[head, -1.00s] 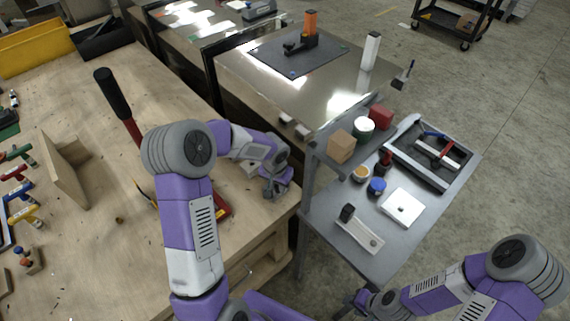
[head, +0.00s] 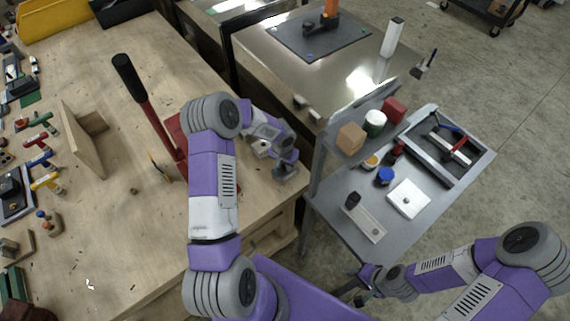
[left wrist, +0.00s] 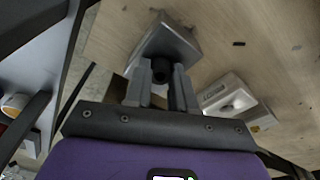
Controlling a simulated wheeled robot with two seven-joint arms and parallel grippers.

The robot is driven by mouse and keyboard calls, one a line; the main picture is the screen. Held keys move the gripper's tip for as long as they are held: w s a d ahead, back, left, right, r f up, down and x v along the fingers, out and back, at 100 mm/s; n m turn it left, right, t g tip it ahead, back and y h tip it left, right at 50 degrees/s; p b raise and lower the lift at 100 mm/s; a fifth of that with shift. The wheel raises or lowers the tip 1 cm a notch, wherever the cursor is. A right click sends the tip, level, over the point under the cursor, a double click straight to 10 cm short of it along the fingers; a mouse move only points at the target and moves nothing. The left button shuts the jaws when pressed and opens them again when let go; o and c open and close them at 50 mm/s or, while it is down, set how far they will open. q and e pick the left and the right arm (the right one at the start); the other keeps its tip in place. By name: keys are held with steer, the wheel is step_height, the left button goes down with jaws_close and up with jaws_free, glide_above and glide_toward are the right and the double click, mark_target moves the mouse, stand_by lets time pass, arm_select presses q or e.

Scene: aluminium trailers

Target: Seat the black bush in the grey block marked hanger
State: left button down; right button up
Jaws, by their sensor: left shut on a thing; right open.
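My left gripper (head: 288,168) is over the right edge of the wooden bench. In the left wrist view its two fingers (left wrist: 162,86) are shut on a small round black piece, the black bush (left wrist: 161,70). A grey block (left wrist: 172,38) lies directly beyond the bush, close to the fingertips. I cannot tell whether the bush touches it or sits in it, and no marking is legible. A pale block with a round recess (left wrist: 228,97) lies to the right of the fingers; it also shows beside the gripper in the head view (head: 262,149). My right gripper (head: 368,284) is open, low near the cart.
The wooden bench (head: 110,235) carries a red tool with a long black handle (head: 138,85) and an angled wooden stand (head: 85,140). The grey cart (head: 345,190) to the right holds boxes, jars, a white plate (head: 408,199) and a tray (head: 462,175). The bench front is largely clear.

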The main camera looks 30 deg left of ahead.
mark_target(283, 171)
arm_select(q)
steer(key=shift+s+f, duration=0.15)
steer(key=shift+f, duration=0.15)
steer(key=shift+s+d+f+b, duration=0.1)
steer(key=shift+s+f+b, duration=0.45)
steer(key=shift+b, duration=0.4)
steer(key=c, duration=1)
jaws_free()
steer(key=shift+w+f, duration=0.1)
steer(key=shift+o, duration=0.3)
steer(key=shift+r+p, duration=0.3)
steer(key=shift+p, duration=0.15)
steer(key=r, duration=0.2)
steer(key=w+r, duration=0.1)
steer(key=shift+a+r+p, duration=0.25)
steer(key=shift+r+p, duration=0.1)
step_height(283, 171, up, 9)
steer(key=s, duration=0.1)
steer(key=shift+d, duration=0.25)
